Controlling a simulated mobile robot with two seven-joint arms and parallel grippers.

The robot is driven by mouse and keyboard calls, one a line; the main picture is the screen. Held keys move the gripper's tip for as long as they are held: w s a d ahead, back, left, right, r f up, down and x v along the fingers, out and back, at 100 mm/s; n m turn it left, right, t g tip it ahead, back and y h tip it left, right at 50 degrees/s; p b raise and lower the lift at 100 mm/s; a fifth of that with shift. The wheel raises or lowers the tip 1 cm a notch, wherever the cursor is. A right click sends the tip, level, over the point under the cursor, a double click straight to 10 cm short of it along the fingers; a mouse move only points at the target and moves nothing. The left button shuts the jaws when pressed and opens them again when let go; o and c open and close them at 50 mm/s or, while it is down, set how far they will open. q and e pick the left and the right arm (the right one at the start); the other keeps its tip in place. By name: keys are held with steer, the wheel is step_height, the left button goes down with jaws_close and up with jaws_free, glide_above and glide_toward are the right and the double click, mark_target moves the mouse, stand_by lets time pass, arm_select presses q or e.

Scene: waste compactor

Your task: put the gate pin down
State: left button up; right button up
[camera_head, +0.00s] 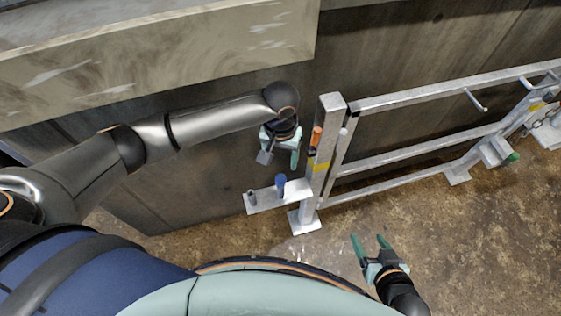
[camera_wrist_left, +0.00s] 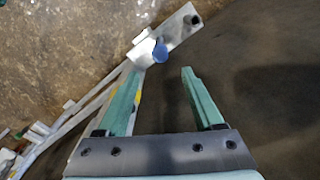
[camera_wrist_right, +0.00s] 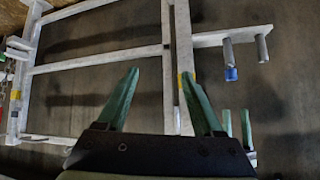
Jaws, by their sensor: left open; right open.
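The gate pin, with a blue top (camera_head: 281,183), stands upright on a pale bracket plate (camera_head: 262,203) beside the gate post. Its blue top shows in the left wrist view (camera_wrist_left: 160,52) and in the right wrist view (camera_wrist_right: 231,74). My left gripper (camera_head: 279,162) is open and empty, above the plate and apart from the pin. Its fingers also show in the right wrist view (camera_wrist_right: 236,118). My right gripper (camera_head: 370,239) is open and empty in front of the gate, away from the pin. How the pin's lower end sits is unclear.
A grey peg (camera_head: 252,198) stands at the plate's left end. The gate post (camera_head: 329,130) carries an orange part (camera_head: 316,137) and a yellow band. Gate rails (camera_head: 420,152) extend right. A concrete wall (camera_head: 200,160) stands behind; the floor (camera_head: 470,235) at right is clear.

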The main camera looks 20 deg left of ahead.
arm_select(q)
step_height(320, 180, up, 4)
steer(key=r, duration=0.1)
steer(key=s+d+f+m+t+h, duration=0.25)
steer(key=s+d+f+h, duration=0.2)
steer(key=d+f, duration=0.35)
steer(key=s+a+f+t+y, duration=0.1)
steer(key=s+a+f+t, duration=0.1)
steer(key=s+a+t, duration=0.4)
steer(key=s+a, duration=0.1)
steer(key=a, duration=0.3)
steer(key=shift+s+f+p, duration=0.15)
steer(key=shift+s+p, duration=0.15)
steer(key=shift+p, duration=0.1)
arm_select(e)
steer(key=shift+s+d+r, duration=0.1)
steer(key=shift+d+r, duration=0.25)
steer(key=shift+d, duration=0.05)
arm_select(q)
steer(key=shift+t, duration=0.25)
